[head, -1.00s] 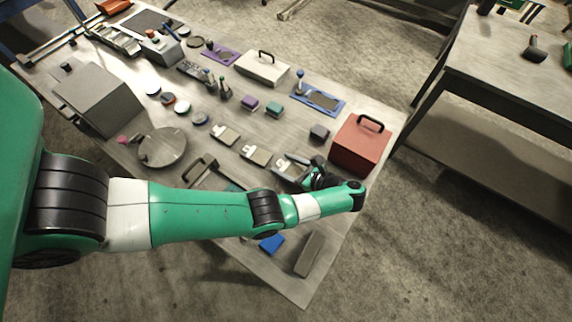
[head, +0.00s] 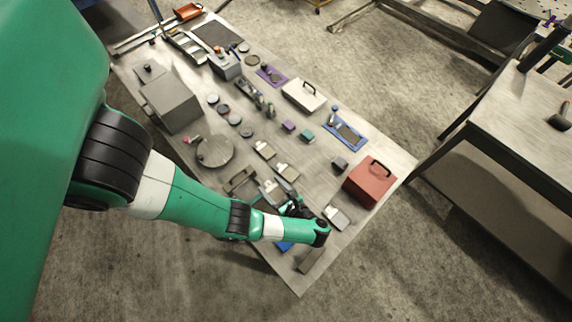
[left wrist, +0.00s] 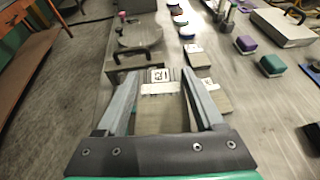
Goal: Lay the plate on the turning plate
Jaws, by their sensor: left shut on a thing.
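My left gripper (left wrist: 161,78) is shut on a small grey plate (left wrist: 162,115) with a white label, which sits between its fingers in the left wrist view. In the head view the held plate (head: 271,188) shows partly beside my left gripper (head: 284,197); the arm hides some of it. The turning plate (head: 215,151) is a round grey disc with a pink-red knob near its edge, lying on the table left of and beyond the gripper. It also shows in the left wrist view (left wrist: 140,37), ahead of the held plate and apart from it. My right gripper is not in view.
A grey block with a dark handle (left wrist: 131,62) stands between the gripper and the turning plate. A red box (head: 369,182) stands near the table's right edge. A large grey box (head: 172,105) stands beyond the disc.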

